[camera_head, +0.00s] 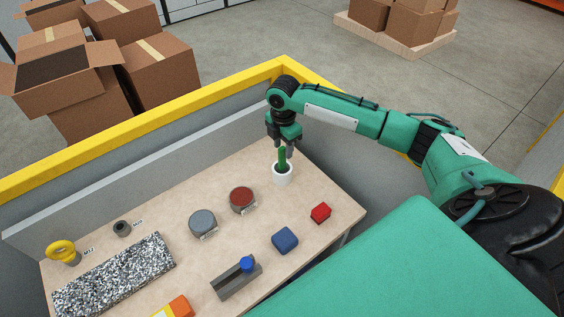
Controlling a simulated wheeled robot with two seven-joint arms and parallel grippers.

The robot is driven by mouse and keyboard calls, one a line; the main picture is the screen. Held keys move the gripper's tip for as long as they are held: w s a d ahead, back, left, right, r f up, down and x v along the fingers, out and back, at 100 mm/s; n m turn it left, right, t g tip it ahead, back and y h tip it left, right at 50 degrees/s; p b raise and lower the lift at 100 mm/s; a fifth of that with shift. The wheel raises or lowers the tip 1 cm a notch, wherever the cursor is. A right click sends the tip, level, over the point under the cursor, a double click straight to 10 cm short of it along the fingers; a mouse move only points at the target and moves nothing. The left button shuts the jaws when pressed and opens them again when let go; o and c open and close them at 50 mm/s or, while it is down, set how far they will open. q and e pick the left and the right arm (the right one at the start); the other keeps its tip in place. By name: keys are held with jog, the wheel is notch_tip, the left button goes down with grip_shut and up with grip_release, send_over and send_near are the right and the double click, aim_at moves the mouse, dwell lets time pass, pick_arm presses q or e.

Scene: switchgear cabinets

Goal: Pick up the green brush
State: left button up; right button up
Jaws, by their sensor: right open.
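The green brush (282,157) stands upright in a small white cup (282,176) at the far right corner of the table. Only its upper part shows; the rest is hidden inside the cup. My right gripper (284,146) points down just above the brush, its fingers open and close to the top of it. I cannot tell whether the fingers touch the brush. My left gripper is not in view.
On the table (180,228) are a red-topped round part (242,198), a grey round part (203,222), a blue block (285,240), a red block (321,212), a speckled slab (115,277) and a yellow ring part (62,251). A yellow-topped wall (150,128) runs behind.

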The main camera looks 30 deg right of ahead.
aim_at(282, 155)
jog(key=f+p, duration=0.1)
jog(key=f, duration=0.2)
jog(key=shift+a+f+p, duration=0.2)
jog(key=shift+f+p, duration=0.05)
jog(key=shift+p, duration=0.1)
jog(key=shift+f, duration=0.5)
grip_shut()
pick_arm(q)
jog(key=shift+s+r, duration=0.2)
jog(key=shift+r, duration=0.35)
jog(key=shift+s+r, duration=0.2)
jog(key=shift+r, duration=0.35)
